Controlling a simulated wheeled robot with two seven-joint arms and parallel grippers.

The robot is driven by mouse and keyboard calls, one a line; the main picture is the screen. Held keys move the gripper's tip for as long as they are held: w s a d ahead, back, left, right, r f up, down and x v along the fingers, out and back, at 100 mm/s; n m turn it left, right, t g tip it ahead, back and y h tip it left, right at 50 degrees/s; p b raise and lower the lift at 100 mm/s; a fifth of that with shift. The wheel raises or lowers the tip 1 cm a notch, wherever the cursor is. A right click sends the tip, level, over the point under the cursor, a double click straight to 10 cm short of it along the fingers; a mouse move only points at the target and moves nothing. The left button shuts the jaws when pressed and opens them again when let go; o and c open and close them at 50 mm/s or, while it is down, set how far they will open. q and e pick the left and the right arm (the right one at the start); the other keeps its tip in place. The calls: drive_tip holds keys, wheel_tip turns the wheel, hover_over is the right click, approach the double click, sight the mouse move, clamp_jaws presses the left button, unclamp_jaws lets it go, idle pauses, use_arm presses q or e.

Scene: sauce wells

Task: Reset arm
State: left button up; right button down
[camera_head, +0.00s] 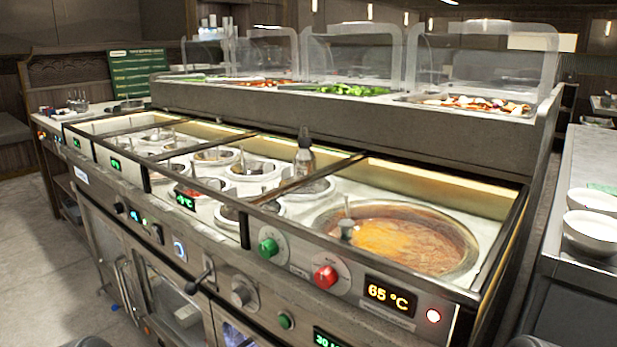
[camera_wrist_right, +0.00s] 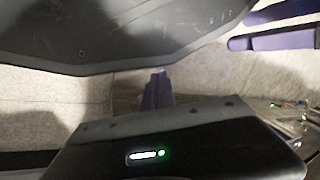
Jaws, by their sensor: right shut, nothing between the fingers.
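My right gripper (camera_wrist_right: 158,77) shows in the right wrist view as a narrow purple piece with a pale tip, its fingers together and nothing seen between them. It is over pale floor, just below a large dark rounded body that seems to be mine. In the head view neither gripper shows; only dark rounded parts at the bottom edge, probably mine, are visible. I cannot make out my left gripper in either view.
A long steel sauce counter (camera_head: 205,237) with round wells fills the head view's middle. A large soup well (camera_head: 463,256) holds a ladle (camera_head: 347,222). A bottle (camera_head: 305,155) stands behind. White bowls (camera_head: 592,233) sit on the right-hand counter (camera_head: 545,267). Open floor (camera_head: 45,255) lies left.

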use_arm(q)
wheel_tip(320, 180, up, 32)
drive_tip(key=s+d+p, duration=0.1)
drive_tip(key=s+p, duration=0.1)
drive_tip(key=p, duration=2.7)
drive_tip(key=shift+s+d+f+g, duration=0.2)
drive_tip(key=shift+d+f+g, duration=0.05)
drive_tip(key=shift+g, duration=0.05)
use_arm(e)
wheel_tip(320, 180, up, 32)
drive_tip(key=s+a, duration=0.1)
drive_tip(key=s, duration=0.1)
drive_tip(key=shift+s+a+f+g, duration=0.25)
drive_tip(key=shift+s+a+g, duration=0.05)
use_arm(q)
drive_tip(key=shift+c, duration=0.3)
